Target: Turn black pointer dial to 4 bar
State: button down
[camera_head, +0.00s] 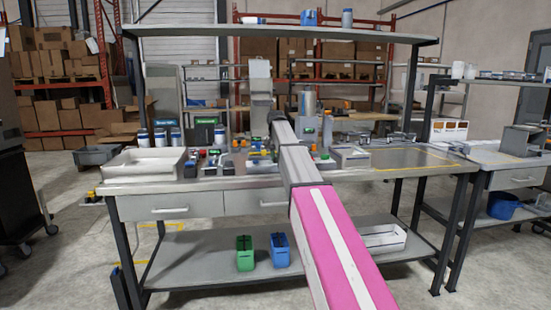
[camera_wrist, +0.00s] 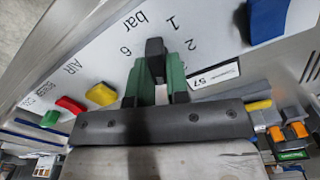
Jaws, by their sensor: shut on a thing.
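The black pointer dial (camera_wrist: 155,48) is on a pale panel (camera_wrist: 215,35) in the wrist view. My gripper (camera_wrist: 158,72) has its two green fingers on either side of the dial and is shut on it. The printed marks "bar", "1", "2" and "6" show around the dial. I cannot see a "4" mark, and which mark the pointer faces is unclear. In the head view my arm reaches over the workbench (camera_head: 225,182), and it hides the dial.
In the wrist view a blue handle (camera_wrist: 268,18) is at the upper right. Yellow (camera_wrist: 101,94), red (camera_wrist: 70,105) and green (camera_wrist: 50,119) handles are at the left. In the head view a white tray (camera_head: 142,177) is at the bench's left end; bare bench top is at the right.

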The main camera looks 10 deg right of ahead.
jog(key=shift+m, duration=0.4)
jog(key=c, duration=1.1)
grip_release()
notch_tip(320, 180, up, 11)
jog(key=shift+f, duration=0.15)
